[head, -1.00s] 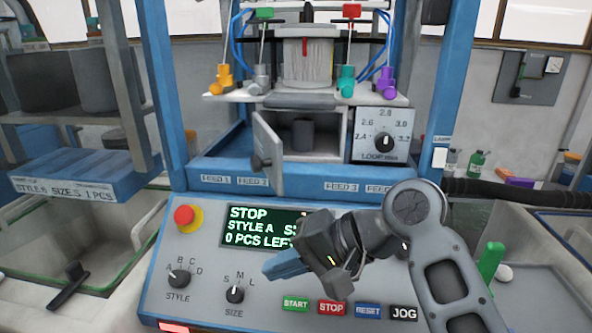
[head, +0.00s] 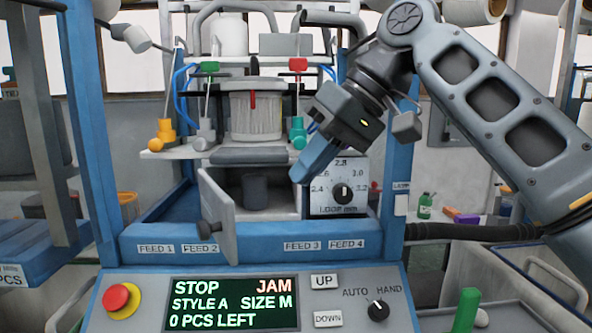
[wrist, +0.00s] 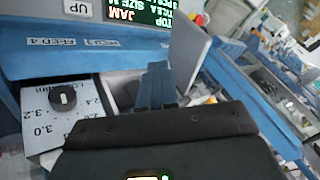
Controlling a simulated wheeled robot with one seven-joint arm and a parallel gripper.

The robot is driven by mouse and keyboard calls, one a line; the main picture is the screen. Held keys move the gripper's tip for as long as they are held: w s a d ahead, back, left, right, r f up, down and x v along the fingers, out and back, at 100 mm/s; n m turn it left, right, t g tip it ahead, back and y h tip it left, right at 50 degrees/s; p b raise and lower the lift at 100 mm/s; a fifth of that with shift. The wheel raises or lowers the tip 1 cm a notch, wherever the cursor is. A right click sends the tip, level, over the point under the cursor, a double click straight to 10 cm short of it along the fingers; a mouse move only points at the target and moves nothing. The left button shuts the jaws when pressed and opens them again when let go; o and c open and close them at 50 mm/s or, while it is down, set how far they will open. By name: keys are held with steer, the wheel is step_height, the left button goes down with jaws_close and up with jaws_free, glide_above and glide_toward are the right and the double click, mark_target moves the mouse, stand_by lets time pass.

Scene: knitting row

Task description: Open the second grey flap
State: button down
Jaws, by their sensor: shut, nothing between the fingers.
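A light grey flap (head: 217,210) with a dark knob stands swung open at the left of the machine's central opening; it also shows in the wrist view (wrist: 191,52). A second, darker grey flap-like panel (head: 262,155) lies across the top of the opening, below the white yarn cylinder; I cannot tell whether it is the second flap. A dark grey cylinder (head: 255,191) stands inside the opening. My gripper (head: 303,178) is shut and empty, its blue fingers angled down-left in front of the opening's right side. In the wrist view its fingers (wrist: 155,82) point toward the opening.
The loop dial plate (head: 328,203) is close right of my fingers. Teal (head: 297,132) and orange (head: 162,137) feeder parts flank the cylinder. A blue ledge (head: 265,240) runs below. The screen (head: 235,303) reads STOP and JAM. Blue posts stand at both sides.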

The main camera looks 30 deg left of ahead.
steer(key=s+a+f+p, duration=0.1)
steer(key=s+a+f, duration=0.4)
steer(key=a+f, duration=0.1)
steer(key=shift+a+p, duration=0.2)
steer(key=shift+p, duration=0.1)
steer(key=s+a+m+t+p, duration=0.2)
steer(key=s+a+m+p, duration=0.1)
steer(key=s, duration=0.3)
steer(key=shift+a+p, duration=0.55)
steer(key=shift+s, duration=0.1)
